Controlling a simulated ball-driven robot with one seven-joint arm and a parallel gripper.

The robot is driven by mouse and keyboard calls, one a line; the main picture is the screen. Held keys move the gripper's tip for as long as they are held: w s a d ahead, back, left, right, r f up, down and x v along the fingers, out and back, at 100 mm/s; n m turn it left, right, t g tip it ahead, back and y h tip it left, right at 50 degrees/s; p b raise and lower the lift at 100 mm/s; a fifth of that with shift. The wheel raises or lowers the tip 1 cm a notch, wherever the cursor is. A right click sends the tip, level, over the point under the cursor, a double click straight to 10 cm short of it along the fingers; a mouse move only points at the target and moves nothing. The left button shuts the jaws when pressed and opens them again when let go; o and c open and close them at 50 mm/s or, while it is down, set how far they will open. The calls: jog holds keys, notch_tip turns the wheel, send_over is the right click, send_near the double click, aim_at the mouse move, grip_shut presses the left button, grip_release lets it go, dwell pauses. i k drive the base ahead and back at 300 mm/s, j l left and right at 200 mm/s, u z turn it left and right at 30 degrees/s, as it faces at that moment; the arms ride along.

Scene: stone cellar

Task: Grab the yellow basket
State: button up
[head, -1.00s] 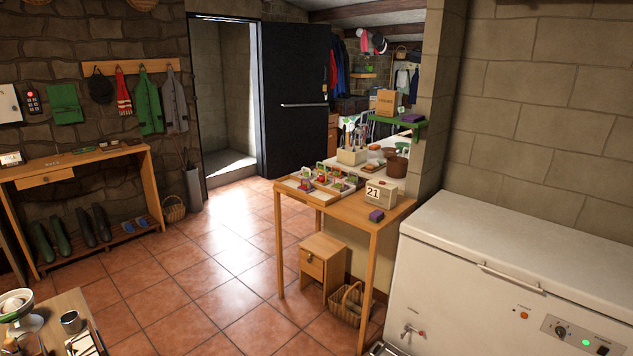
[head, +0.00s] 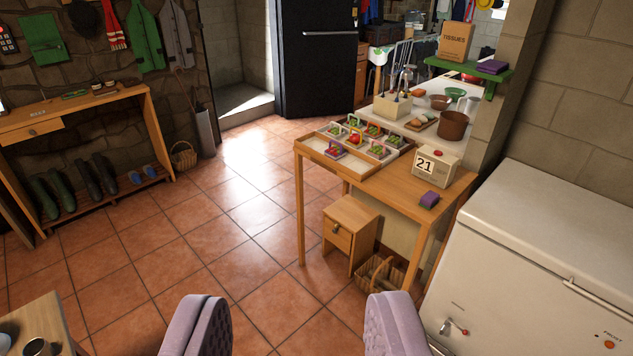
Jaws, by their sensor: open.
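A shallow wooden tray (head: 312,147) on the wooden table holds several small handled baskets with red, green and purple contents. A tan wicker basket (head: 377,275) stands on the floor under the table, and another wicker basket (head: 184,157) stands by the far left wall. My gripper (head: 293,312) shows as two pale purple padded fingers at the bottom edge, wide apart and empty. It is well short of the table and touches nothing.
A small drawer cabinet (head: 350,228) stands beneath. A white chest freezer (head: 530,240) blocks the right. Tiled floor (head: 200,260) lies clear ahead.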

aim_at(355, 141)
jog(key=i, duration=1.7)
jog(key=i+j, duration=0.1)
jog(key=i, duration=1.6)
jog(key=i+z, duration=0.45)
jog(key=i, duration=0.25)
